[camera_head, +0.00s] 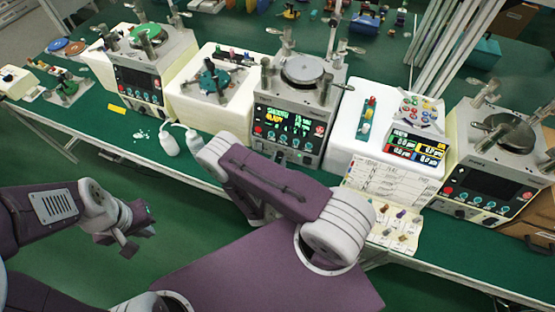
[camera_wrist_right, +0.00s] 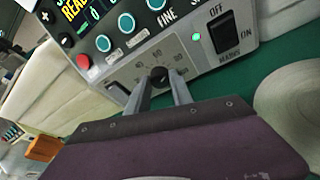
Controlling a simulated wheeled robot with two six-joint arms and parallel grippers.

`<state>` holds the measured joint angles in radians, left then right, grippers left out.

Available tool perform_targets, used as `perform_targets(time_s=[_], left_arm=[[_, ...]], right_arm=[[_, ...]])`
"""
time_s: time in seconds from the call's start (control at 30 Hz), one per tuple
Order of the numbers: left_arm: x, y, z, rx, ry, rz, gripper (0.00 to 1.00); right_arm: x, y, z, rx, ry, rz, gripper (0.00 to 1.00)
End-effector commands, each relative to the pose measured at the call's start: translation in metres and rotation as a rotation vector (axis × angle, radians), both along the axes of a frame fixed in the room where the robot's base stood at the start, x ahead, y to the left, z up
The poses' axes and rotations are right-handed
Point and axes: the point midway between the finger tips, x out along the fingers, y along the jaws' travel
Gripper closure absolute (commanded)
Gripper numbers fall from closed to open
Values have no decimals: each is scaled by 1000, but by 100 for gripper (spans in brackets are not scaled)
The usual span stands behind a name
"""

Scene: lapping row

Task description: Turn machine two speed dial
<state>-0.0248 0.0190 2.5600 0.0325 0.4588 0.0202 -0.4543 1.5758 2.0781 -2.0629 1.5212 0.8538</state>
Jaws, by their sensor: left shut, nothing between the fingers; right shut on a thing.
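The middle machine (camera_head: 290,115), which I take as machine two, stands on the green bench with its display lit. In the right wrist view its front panel (camera_wrist_right: 130,62) shows a small black speed dial (camera_wrist_right: 160,76) with a printed scale around it. My right gripper (camera_wrist_right: 163,84) is shut on this dial, one finger on each side. My left gripper (camera_head: 136,232) is shut and empty, low at the left, away from the bench.
A black power switch (camera_wrist_right: 222,36) with a lit green lamp is right of the dial; a red button (camera_wrist_right: 84,61) is left. Similar machines stand left (camera_head: 140,75) and right (camera_head: 490,165).

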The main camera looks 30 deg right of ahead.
Motion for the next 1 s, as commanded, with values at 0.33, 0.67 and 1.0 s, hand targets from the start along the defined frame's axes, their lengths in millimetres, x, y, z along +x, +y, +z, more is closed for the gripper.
perform_targets(time_s=[0.33,0.67,1.0], left_arm=[[0,0,1,0,0,0,100],[0,0,1,0,0,0,100],[0,0,1,0,0,0,100]], right_arm=[[-1,-1,-2,94,-106,-1,100],[-1,-1,-2,114,-129,-1,100],[-1,-1,-2,113,-130,-1,54]])
